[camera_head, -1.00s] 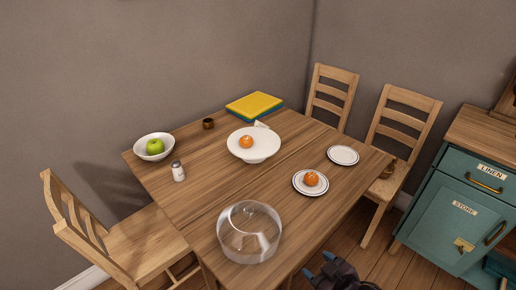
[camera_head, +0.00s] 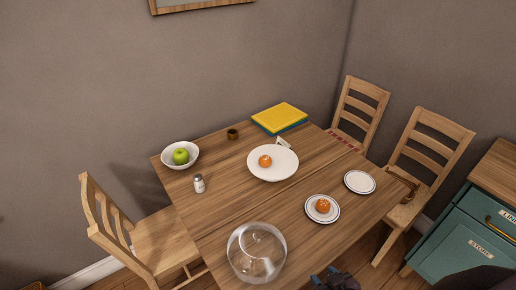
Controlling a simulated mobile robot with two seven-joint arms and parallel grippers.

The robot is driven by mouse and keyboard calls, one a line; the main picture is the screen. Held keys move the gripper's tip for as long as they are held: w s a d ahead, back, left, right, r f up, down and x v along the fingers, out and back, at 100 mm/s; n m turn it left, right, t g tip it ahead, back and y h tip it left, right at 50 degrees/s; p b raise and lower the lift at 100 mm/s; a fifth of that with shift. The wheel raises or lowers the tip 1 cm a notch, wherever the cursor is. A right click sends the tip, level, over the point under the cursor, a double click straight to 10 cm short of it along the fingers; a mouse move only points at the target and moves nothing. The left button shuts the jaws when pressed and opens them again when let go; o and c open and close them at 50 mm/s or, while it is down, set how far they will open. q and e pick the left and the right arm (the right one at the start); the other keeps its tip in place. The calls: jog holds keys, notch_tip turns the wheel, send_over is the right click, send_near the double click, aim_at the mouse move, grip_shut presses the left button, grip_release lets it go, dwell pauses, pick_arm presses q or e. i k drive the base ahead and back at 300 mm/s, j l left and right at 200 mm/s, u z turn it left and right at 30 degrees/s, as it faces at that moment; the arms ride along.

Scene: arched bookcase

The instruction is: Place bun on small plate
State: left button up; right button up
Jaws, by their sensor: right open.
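No thing is plainly a bun. One small round orange item (camera_head: 323,206) sits on a small white plate with a dark rim (camera_head: 311,214). A similar orange item (camera_head: 265,161) is on the larger white plate (camera_head: 285,170). A second small rimmed plate (camera_head: 360,182) is empty, near the table's right edge. A small brown object (camera_head: 408,197), too small to identify, shows at the chair by that edge. My right gripper (camera_head: 320,279) is open and partly cut off at the bottom edge, below the table's near edge and apart from the plates. My left gripper is out of view.
A clear glass dome (camera_head: 257,252) stands at the table's near edge. A bowl with a green apple (camera_head: 181,156), a shaker (camera_head: 199,184), a small brown cup (camera_head: 232,134) and stacked yellow and blue books (camera_head: 280,117) are on the table (camera_head: 225,205). Chairs surround it; a teal cabinet (camera_head: 465,240) stands right.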

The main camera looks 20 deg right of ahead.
aim_at(360, 182)
jog(key=l+u, duration=0.45)
jog(key=l, duration=0.4)
jog(key=k+l+u, duration=0.3)
jog(key=l, duration=0.25)
jog(key=k+l+u, duration=0.2)
jog(key=l+u, duration=0.15)
jog(key=l, duration=0.15)
jog(key=k+l+u, duration=0.3)
jog(key=k+l, duration=0.05)
jog(key=l, duration=0.05)
